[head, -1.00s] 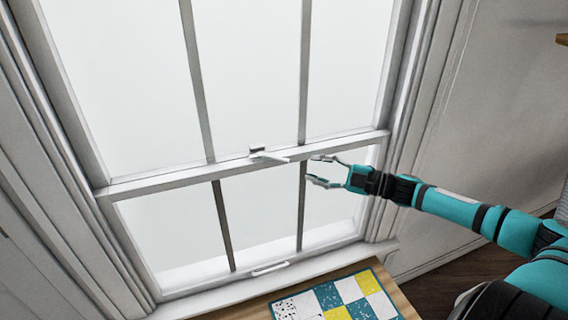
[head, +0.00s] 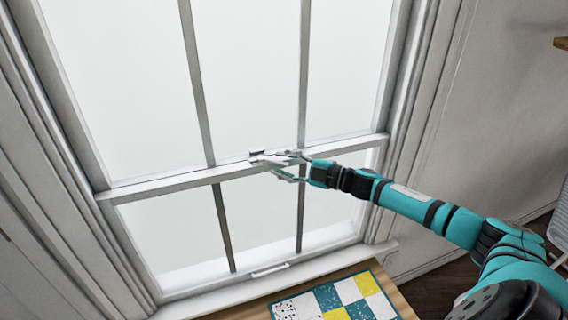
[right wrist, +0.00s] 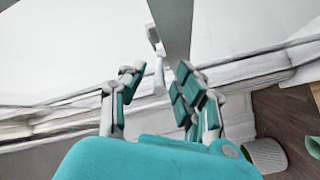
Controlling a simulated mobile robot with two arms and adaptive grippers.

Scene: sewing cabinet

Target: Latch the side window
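The side window is a white sash window with a meeting rail (head: 160,182) across its middle. A small white latch (head: 256,153) with a lever sits on this rail. The latch also shows in the right wrist view (right wrist: 153,35), its lever pointing toward my gripper. My right gripper (head: 275,163) is at the latch, its fingers open. In the right wrist view the lever's end lies between the fingertips (right wrist: 156,72), with a gap visible on both sides. Whether either finger touches it cannot be told. My left gripper is not in view.
A white pull handle (head: 269,269) is on the lower sash's bottom rail. Below the window stands a wooden top with a patchwork cloth (head: 338,302) in yellow, teal and white. The space in front of the upper panes is clear.

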